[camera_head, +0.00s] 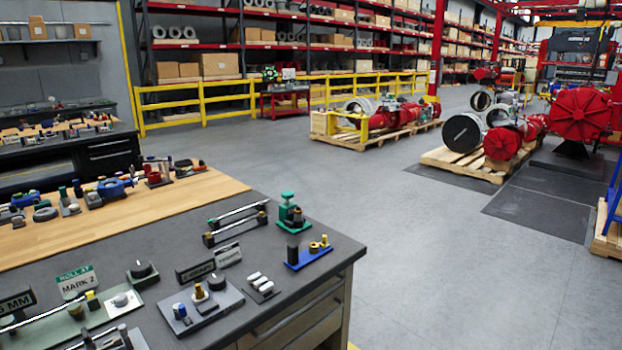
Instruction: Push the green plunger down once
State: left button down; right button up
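The green plunger (288,198) has a small green knob on top and stands upright on a green stand with dark parts below. It is near the far right corner of the grey-topped workbench (225,255). A gap shows between the knob and the stand's body, but how far down the plunger sits is too small to tell. Neither of my grippers is in view.
A blue plate (310,257) with black and brass pegs lies just in front of the plunger. A pair of rails (236,228) lies to its left. Dial fixtures (201,303) and labelled signs crowd the front left. Open floor lies to the right.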

aim_at(286, 196)
jog(key=i+l, duration=0.3)
jog(key=i, duration=0.2)
jog(key=i+l, duration=0.25)
jog(key=i, duration=0.2)
jog(key=i+l, duration=0.3)
jog(key=i, duration=0.2)
jog(key=i+l, duration=0.25)
jog(key=i, duration=0.2)
